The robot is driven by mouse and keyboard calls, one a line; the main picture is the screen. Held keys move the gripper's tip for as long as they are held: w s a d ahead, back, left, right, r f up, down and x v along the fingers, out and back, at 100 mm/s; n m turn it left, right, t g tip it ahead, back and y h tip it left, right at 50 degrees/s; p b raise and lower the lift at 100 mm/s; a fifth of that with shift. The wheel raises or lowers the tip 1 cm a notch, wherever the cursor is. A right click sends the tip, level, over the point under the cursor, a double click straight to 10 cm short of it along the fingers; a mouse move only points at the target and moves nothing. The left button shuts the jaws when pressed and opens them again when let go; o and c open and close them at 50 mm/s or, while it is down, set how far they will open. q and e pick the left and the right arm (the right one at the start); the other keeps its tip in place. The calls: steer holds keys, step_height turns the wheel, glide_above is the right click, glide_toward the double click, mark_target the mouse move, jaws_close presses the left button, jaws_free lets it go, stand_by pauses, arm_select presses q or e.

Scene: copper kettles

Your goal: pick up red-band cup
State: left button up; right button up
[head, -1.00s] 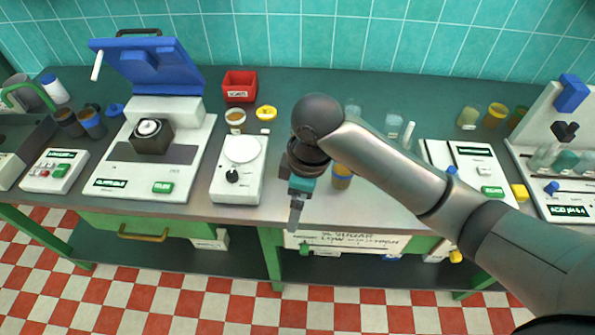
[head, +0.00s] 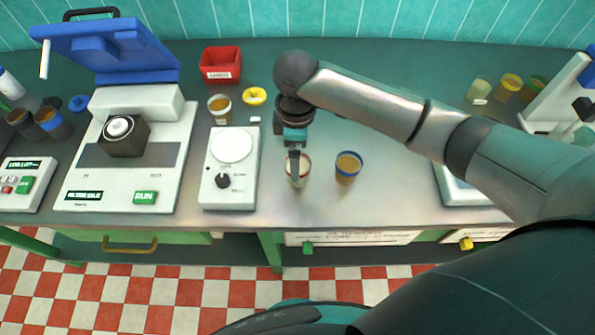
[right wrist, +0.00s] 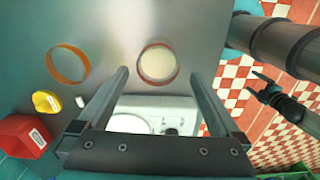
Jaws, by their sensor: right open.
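The red-band cup (head: 302,180) stands upright on the counter in the head view, partly hidden behind my right gripper (head: 294,165). In the right wrist view the red-band cup (right wrist: 158,64) shows from above with pale contents. My right gripper (right wrist: 158,76) is open there, one finger either side of the cup's position, and empty. In the head view its fingertips overlap the cup's rim; contact cannot be told.
A blue-band cup (head: 348,168) stands close to the right. The counter's front edge (head: 330,222) is close.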

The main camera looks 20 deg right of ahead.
steer(key=shift+f, duration=1.15)
step_height(320, 180, down, 5)
steer(key=shift+d+b, duration=0.15)
steer(key=shift+b, duration=0.35)
arm_select(q)
steer(key=shift+w+f, duration=0.3)
steer(key=shift+w, duration=0.2)
steer(key=shift+w+f, duration=0.25)
steer(key=shift+w, duration=0.2)
arm_select(e)
steer(key=shift+w, duration=0.1)
steer(key=c, duration=1.5)
arm_select(q)
steer(key=shift+s, duration=0.2)
arm_select(e)
steer(key=shift+r, duration=0.15)
